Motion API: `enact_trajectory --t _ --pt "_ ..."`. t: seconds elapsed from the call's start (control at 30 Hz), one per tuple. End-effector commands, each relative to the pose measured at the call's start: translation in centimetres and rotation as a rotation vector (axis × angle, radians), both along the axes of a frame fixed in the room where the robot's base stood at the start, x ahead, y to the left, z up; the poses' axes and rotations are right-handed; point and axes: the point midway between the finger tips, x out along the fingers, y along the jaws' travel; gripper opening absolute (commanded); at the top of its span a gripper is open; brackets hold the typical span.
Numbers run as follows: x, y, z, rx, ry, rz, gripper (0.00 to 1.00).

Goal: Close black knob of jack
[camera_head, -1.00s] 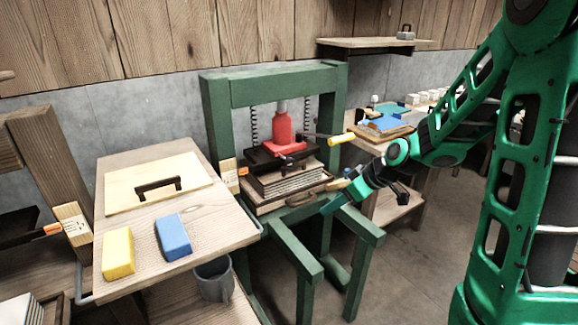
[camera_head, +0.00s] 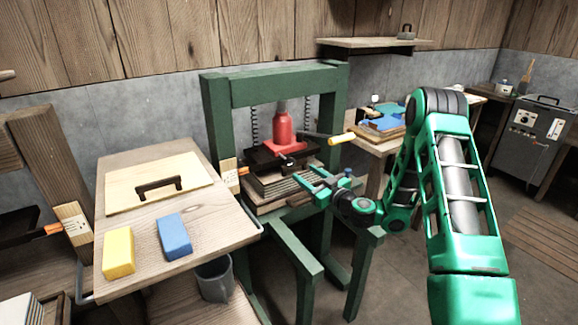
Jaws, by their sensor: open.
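The red jack (camera_head: 283,130) stands upright in the green press frame (camera_head: 270,92), on a dark plate (camera_head: 262,157) over a stack of boards. Its lever with a yellow handle (camera_head: 342,138) sticks out to the right. A small dark part, seemingly the black knob (camera_head: 289,161), shows at the front of the jack's red base. It is too small to tell how far it is turned. My gripper (camera_head: 304,177) is open, in front of the stack and below right of the knob. It appears empty and apart from the jack.
At the left a wooden table (camera_head: 222,238) bears a board with a black handle (camera_head: 160,188), a yellow block (camera_head: 118,253) and a blue block (camera_head: 173,237). A grey bucket (camera_head: 215,279) is below. Another bench with blue items (camera_head: 383,123) stands behind my arm.

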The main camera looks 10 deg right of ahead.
Motion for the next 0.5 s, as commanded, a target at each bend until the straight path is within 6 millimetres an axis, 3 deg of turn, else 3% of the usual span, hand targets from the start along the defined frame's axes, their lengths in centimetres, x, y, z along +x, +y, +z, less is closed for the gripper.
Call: enact_trajectory --t 0.27,0.5 --pt "1.6 0.5 -0.2 -0.001 -0.002 -0.005 0.50" --pt "4.8 1.8 0.0 -0.001 -0.006 -0.004 0.50"
